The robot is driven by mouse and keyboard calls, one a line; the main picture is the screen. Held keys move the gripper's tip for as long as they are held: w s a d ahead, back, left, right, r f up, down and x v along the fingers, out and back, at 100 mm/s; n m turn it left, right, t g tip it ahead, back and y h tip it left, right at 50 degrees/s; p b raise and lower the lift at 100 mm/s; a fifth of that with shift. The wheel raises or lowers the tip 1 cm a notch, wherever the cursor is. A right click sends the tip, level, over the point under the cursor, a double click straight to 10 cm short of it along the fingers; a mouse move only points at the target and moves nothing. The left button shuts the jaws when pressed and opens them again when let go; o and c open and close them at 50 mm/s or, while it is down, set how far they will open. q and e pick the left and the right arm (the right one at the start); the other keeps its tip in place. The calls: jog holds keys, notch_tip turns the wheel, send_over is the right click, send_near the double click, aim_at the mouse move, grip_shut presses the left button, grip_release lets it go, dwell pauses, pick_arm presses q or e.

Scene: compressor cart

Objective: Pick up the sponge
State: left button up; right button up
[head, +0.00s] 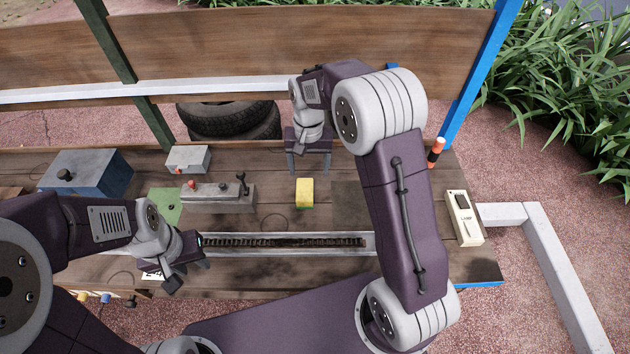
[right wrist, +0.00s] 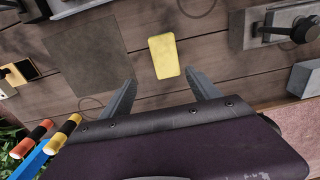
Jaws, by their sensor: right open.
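The yellow sponge (head: 304,193) lies on the dark wooden cart bed, right of the grey control box. In the right wrist view the sponge (right wrist: 164,56) is just beyond the fingertips, about midway between them, and nothing grips it. My right gripper (head: 308,170) is open and empty, on the far side of the sponge in the head view; it also shows in the right wrist view (right wrist: 160,80). My left gripper (head: 190,267) is over the left end of the slotted metal rail, away from the sponge. Its finger opening is unclear.
A grey control box (head: 218,197) with a lever stands left of the sponge. The slotted rail (head: 285,242) runs nearer to me. A dark flat patch (head: 350,200) lies right of the sponge. A pale switch box (head: 464,217) and orange-black cylinder (head: 435,152) are at the right.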

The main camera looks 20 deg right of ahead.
aim_at(305, 189)
jog(key=shift+s+a+f, duration=0.15)
jog(key=shift+s+f, duration=0.1)
jog(key=shift+f, duration=0.3)
jog(key=shift+s+a+f, duration=0.2)
jog(key=shift+s+a, duration=0.05)
jog(key=shift+a, duration=0.5)
jog(key=f, duration=0.3)
jog(key=shift+w+d+f, duration=0.15)
jog(key=shift+d+f, duration=0.05)
jog(key=shift+d, duration=0.15)
jog(key=f, duration=0.4)
jog(key=shift+a+f+b, duration=0.3)
jog(key=shift+a+f, duration=0.05)
jog(key=shift+f, duration=0.25)
jog(key=shift+r, duration=0.1)
jog(key=c, duration=1.4)
jog(key=shift+r, duration=0.1)
